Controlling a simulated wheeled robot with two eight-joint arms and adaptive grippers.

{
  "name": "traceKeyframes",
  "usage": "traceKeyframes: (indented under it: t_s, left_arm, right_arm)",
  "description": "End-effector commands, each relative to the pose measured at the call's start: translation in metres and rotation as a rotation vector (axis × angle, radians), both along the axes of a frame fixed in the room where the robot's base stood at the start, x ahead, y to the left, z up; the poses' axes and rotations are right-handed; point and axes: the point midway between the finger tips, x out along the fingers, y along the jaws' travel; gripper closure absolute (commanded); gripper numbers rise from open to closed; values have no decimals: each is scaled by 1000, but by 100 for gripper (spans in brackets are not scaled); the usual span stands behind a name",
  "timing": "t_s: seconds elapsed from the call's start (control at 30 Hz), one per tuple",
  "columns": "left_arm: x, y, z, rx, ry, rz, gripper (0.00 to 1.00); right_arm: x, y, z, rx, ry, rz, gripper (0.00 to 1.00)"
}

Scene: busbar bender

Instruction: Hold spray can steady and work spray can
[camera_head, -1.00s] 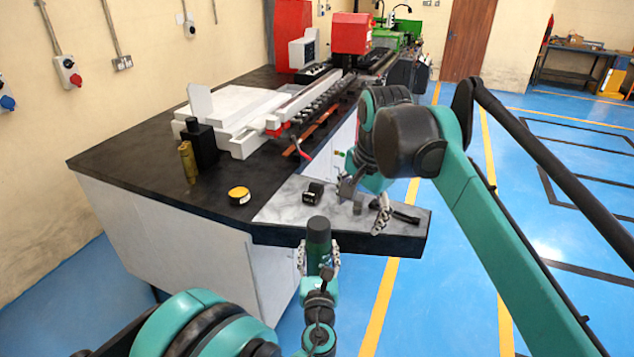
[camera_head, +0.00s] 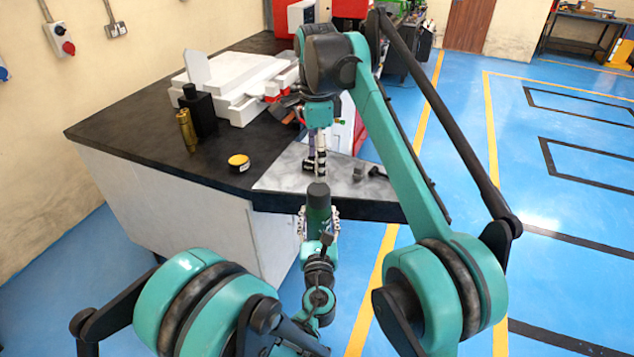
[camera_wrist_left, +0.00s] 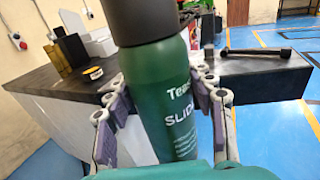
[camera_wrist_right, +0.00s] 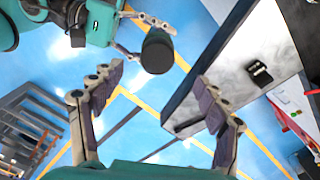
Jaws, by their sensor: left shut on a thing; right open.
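The spray can is a green cylinder with a black cap (camera_head: 318,208). My left gripper (camera_head: 318,228) is shut around its body and holds it upright in front of the bench edge. In the left wrist view the can (camera_wrist_left: 165,100) stands between the two fingers, its label partly showing. My right gripper (camera_head: 317,165) is open and empty, pointing down above the grey bench plate, behind the can in the head view. In the right wrist view its fingers (camera_wrist_right: 150,105) are spread, and the can's black cap (camera_wrist_right: 157,50) shows beyond them.
A yellow-topped tape roll (camera_head: 238,162) lies on the dark bench (camera_head: 120,130). A small black item (camera_wrist_right: 259,72) and a dark handled tool (camera_wrist_left: 256,51) lie on the grey plate. Blue floor is open to the right.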

Motion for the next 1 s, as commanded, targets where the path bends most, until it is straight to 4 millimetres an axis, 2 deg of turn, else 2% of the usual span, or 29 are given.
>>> traceKeyframes:
  t_s: [0.2,0.4,0.6,0.87,0.97,1.0]
  left_arm:
    - [0,0,0,0,0,0,98]
    - [0,0,0,1,0,0,98]
    - [0,0,0,1,0,0,98]
    - [0,0,0,1,0,0,98]
    - [0,0,0,1,0,0,98]
    - [0,0,0,1,0,0,98]
  right_arm:
    - [-1,0,-44,0,-1,1,26]
    - [0,0,-75,0,-1,1,26]
    - [0,0,-88,0,-1,1,26]
    - [0,0,-89,0,-1,1,26]
    - [0,0,-89,0,-1,1,47]
    - [0,0,-89,0,-1,1,57]
